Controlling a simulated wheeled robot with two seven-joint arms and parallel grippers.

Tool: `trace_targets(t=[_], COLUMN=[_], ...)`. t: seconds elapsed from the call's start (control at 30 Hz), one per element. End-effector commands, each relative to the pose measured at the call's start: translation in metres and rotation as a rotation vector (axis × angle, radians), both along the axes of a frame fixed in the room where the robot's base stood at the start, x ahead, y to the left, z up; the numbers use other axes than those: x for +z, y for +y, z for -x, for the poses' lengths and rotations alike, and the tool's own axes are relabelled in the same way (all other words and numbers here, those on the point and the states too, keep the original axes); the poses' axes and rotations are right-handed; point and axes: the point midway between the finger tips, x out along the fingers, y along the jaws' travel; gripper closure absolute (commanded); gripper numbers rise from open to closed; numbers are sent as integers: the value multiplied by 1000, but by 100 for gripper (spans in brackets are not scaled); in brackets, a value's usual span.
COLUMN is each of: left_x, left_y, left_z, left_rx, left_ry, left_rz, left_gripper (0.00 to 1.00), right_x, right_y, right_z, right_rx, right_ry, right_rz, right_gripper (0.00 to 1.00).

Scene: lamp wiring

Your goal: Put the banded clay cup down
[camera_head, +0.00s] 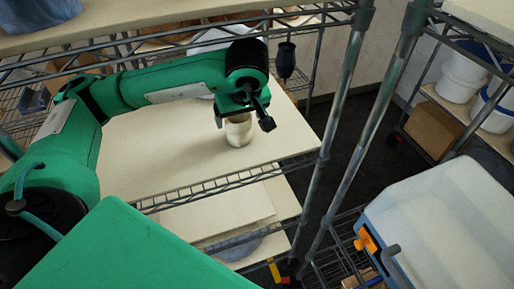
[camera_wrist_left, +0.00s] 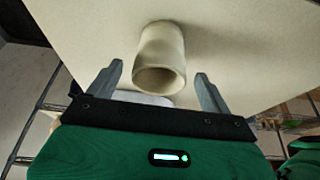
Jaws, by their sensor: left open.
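The banded clay cup (camera_head: 238,131) stands upright on the pale shelf board (camera_head: 150,150), under my left gripper (camera_head: 246,118). In the left wrist view the cup (camera_wrist_left: 162,52) is cream coloured with a paler lower part, and its open mouth faces the camera. My left gripper (camera_wrist_left: 159,88) is open, one finger on each side of the cup's mouth, with gaps between the fingers and the cup. Part of the cup's top is hidden by the gripper in the head view. My right gripper is not in view.
Metal rack posts (camera_head: 345,95) rise right of the shelf, and its wire front edge (camera_head: 235,183) runs below the cup. An upper shelf (camera_head: 150,18) hangs above my arm. A dark cup-like object (camera_head: 286,60) is behind the gripper. The board left of the cup is clear.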

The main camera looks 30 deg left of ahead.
Motion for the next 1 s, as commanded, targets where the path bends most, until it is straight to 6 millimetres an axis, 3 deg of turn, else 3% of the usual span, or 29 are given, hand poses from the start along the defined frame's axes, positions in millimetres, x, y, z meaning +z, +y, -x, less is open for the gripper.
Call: trace_targets(t=[0.2,0.6,1.0], left_x=[-1,-3,-2], left_y=[-33,-80,-90], left_z=[26,66,76], left_rx=[-10,-9,-4], left_ry=[-2,1,3], left_rz=[0,1,0], left_gripper=[17,17,17], right_x=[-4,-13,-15], right_y=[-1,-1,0], right_z=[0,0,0], right_rx=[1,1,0], right_ry=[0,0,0], right_rz=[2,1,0], right_gripper=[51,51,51])
